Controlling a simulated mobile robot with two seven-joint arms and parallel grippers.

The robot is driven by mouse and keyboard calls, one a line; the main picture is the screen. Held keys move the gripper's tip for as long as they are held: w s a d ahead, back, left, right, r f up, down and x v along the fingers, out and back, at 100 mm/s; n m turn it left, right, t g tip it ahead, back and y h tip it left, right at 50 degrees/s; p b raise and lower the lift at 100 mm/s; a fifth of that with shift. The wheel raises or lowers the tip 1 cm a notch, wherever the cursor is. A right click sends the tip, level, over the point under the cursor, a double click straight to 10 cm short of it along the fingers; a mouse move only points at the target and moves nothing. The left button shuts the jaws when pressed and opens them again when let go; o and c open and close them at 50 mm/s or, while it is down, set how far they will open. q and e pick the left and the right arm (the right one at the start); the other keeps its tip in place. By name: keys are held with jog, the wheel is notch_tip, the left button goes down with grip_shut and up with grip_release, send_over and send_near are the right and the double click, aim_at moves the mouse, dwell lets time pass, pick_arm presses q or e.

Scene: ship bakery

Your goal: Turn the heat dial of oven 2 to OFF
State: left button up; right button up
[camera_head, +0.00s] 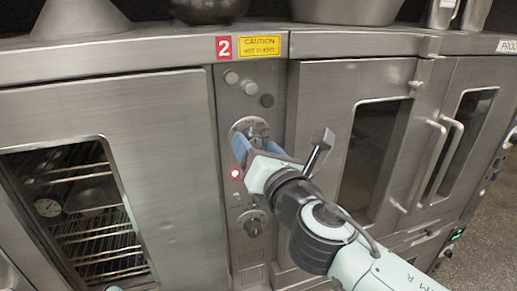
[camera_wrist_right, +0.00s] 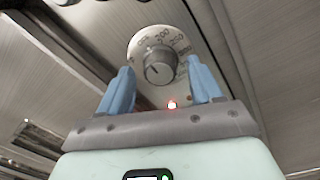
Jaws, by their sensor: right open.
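The oven 2 control panel (camera_head: 228,105) is a narrow steel strip below a red "2" label (camera_head: 224,47). Its upper dial, the heat dial (camera_wrist_right: 160,68), is a grey knob on a pale round plate with numbers such as 200 and 250. In the head view its plate (camera_head: 250,124) is partly hidden by my right gripper (camera_head: 257,150). In the wrist view the right gripper (camera_wrist_right: 161,70) is open, with one blue finger on each side of the knob; whether they touch it, I cannot tell. My left gripper is not in view.
A second dial (camera_head: 253,226) sits lower on the panel. A red light (camera_head: 235,173) glows between the dials. Round buttons (camera_head: 249,88) are above.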

jog(key=shift+s, duration=0.1)
jog(key=shift+s+d+f, duration=0.1)
jog(key=shift+s+d, duration=0.05)
jog(key=shift+s, duration=0.1)
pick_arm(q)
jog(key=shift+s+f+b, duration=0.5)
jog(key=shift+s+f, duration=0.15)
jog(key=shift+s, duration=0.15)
pick_arm(e)
jog(key=v, duration=1.2)
jog(key=shift+s+d, duration=0.15)
jog(key=shift+s, duration=0.15)
